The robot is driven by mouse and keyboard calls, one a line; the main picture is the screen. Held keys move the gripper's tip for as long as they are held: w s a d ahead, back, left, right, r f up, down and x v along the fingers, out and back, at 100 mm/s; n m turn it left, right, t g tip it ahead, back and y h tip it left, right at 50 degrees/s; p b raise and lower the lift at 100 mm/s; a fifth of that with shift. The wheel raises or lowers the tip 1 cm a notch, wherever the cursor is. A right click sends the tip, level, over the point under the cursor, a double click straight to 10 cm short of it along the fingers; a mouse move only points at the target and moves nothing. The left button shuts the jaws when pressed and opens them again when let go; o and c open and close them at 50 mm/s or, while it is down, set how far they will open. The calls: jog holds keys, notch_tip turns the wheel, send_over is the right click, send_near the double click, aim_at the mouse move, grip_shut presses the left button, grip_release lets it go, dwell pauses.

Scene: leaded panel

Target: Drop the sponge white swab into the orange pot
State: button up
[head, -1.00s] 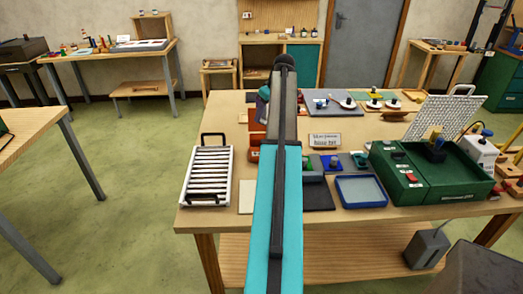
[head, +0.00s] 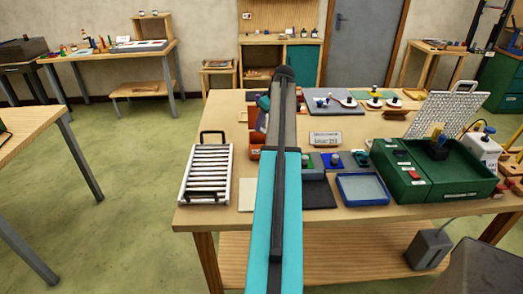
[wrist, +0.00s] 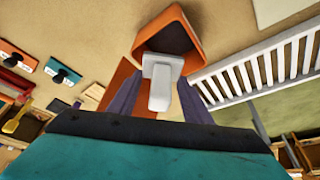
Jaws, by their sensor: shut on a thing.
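In the wrist view, my gripper (wrist: 160,78) is shut on the white swab (wrist: 160,90), a pale block with a wider flange at its upper end. The orange pot (wrist: 196,58) is just past the fingertips, with its open, dark inside facing me. The swab's flanged end overlaps the near part of the pot's mouth in the picture. I cannot tell whether it is inside or only above the rim. In the head view my arm hides the fingers and swab and most of the area around the pot.
A white slatted rack (head: 205,171) lies left of my arm; it is close beside the pot in the wrist view (wrist: 255,68). A name block (head: 325,138), blue-rimmed tray (head: 363,188) and green machine (head: 445,178) stand to the right. The table's front edge is near.

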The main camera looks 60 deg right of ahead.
jog(key=shift+f, duration=0.25)
jog(key=o, duration=1.1)
jog(key=shift+c, duration=0.2)
jog(key=shift+r, duration=0.15)
jog(key=d+b+v, duration=0.1)
jog(key=b+v, duration=0.2)
jog(key=v, duration=1)
jog(key=shift+s+a+r+b, duration=0.25)
jog(key=shift+a+b, duration=0.1)
jog(key=shift+a, duration=0.15)
jog(key=shift+w+f, duration=0.1)
jog(key=shift+w, duration=0.05)
